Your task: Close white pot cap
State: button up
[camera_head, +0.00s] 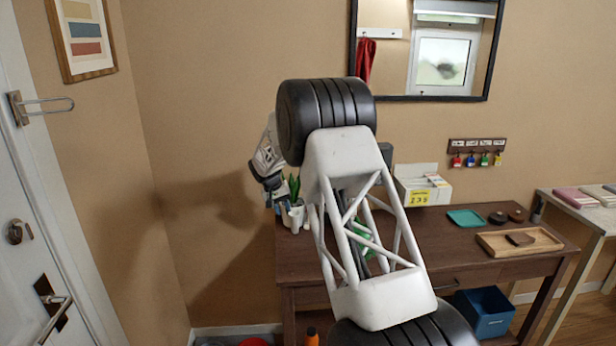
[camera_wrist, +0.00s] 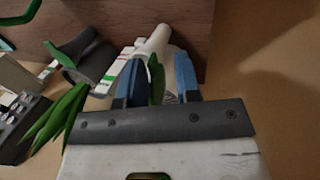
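In the wrist view my gripper (camera_wrist: 159,78) has its two blue fingers apart, with a clear gap between them. A white, rounded object (camera_wrist: 157,40), likely the white pot, lies just beyond the fingertips; its lower part is partly hidden by the fingers. A green leaf shows between the fingers; whether they touch it I cannot tell. In the head view my gripper (camera_head: 270,198) points down at the desk's left back corner, beside a white pot (camera_head: 297,216) with green leaves above it. I cannot make out a cap clearly in either view.
A dark grey pot (camera_wrist: 92,62) with green leaves and a white striped box (camera_wrist: 118,70) crowd the gripper's left in the wrist view.

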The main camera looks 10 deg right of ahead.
jog(key=v, duration=0.8)
jog(key=s+d+r, duration=0.5)
jog(key=s+r, duration=0.2)
jog(key=s, duration=0.3)
jog(key=s+d+r+y, duration=0.1)
jog(key=s+d+r, duration=0.4)
jog(key=s, duration=0.5)
jog(key=shift+r+t, duration=0.3)
jog(key=shift+r, duration=0.95)
jog(key=w+a+f, duration=0.3)
jog(key=w+f, duration=0.4)
jog(key=w, duration=0.3)
jog(key=w+a+f+y, duration=0.1)
jog(key=w+a+f, duration=0.3)
jog(key=w+f, duration=0.3)
jog(key=w, duration=0.2)
jog(key=shift+w+f+y, duration=0.3)
jog(key=shift+w, duration=0.05)
jog(key=shift+f, duration=0.1)
